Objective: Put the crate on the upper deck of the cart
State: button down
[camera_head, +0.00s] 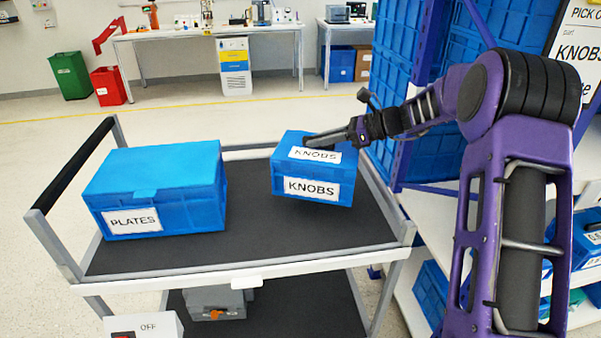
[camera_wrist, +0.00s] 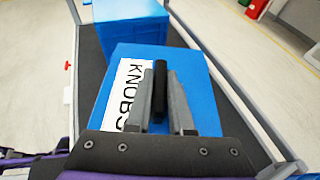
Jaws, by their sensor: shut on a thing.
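The blue crate labelled KNOBS (camera_head: 290,196) is over the right part of the cart's upper deck (camera_head: 250,236). It looks slightly tilted, and I cannot tell for sure whether its underside touches the deck. My gripper (camera_head: 306,143) reaches in from the right and is shut on the handle on the crate's lid. In the wrist view the fingers (camera_wrist: 160,100) close on the black handle (camera_wrist: 160,88) above the blue lid, beside the white KNOBS label (camera_wrist: 128,95).
A larger blue crate labelled PLATES (camera_head: 205,205) stands on the deck's left part. A bare dark strip separates the two crates. The cart's push bar (camera_head: 70,168) is at left. A shelf rack with blue crates (camera_head: 440,45) stands close at right. A grey box (camera_head: 215,303) is on the lower deck.

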aim_at(347, 155)
jog(key=shift+f+b, duration=0.55)
jog(key=shift+f, duration=2.65)
jog(key=c, duration=0.8)
grip_release()
jog(key=shift+f, duration=0.1)
jog(key=shift+r, duration=0.2)
jog(key=p+v, duration=0.1)
jog(key=v, duration=0.6)
jog(key=shift+s+d, duration=0.1)
jog(key=shift+d, duration=0.15)
